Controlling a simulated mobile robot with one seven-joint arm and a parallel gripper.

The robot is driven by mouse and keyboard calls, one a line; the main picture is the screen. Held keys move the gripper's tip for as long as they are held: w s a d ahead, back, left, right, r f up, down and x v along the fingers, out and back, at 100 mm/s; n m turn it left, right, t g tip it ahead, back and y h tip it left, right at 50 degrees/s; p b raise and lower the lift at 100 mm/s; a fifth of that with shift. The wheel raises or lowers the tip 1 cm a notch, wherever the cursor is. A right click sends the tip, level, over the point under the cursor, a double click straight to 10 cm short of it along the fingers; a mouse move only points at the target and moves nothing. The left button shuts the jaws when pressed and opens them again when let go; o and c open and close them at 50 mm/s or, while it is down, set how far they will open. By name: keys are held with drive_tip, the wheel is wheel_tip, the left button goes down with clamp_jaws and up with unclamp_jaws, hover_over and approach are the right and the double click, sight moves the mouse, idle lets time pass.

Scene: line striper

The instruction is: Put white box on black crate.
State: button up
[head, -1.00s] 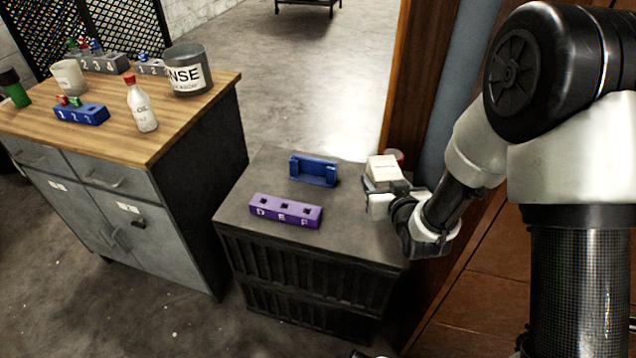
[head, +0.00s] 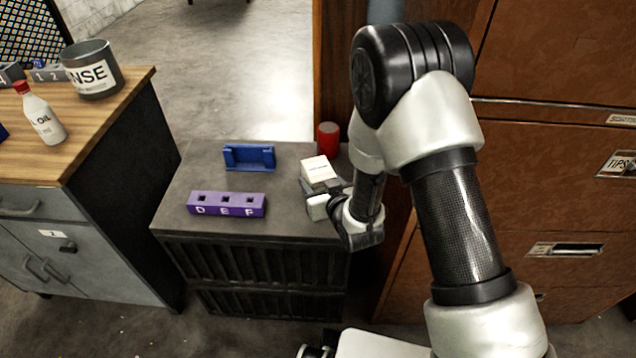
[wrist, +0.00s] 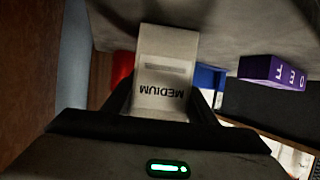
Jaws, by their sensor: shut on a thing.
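The white box (head: 318,170) is held in my gripper (head: 322,187) at the right side of the black crate (head: 190,222). In the wrist view, the white box (wrist: 165,72) with the word MEDIUM sits between the two fingers of my gripper (wrist: 165,105). My gripper is shut on it. The box is at or just above the crate's top; I cannot tell whether it touches. The far side of the box is hidden.
On the crate top stand a purple block lettered D E F (head: 227,205), a blue holder (head: 249,157) and a red cylinder (head: 328,139) behind the box. A wooden-topped cabinet (head: 110,110) is at left, brown drawers (head: 560,170) at right.

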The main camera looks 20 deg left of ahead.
drive_tip(key=o, duration=1.1)
drive_tip(key=shift+o, duration=0.2)
drive_tip(key=shift+s+d+r, duration=0.1)
drive_tip(key=shift+r, duration=0.1)
drive_tip(key=p+v, duration=0.2)
drive_tip(key=v, duration=0.9)
drive_tip(key=shift+s+d, duration=0.2)
drive_tip(key=shift+s, duration=0.05)
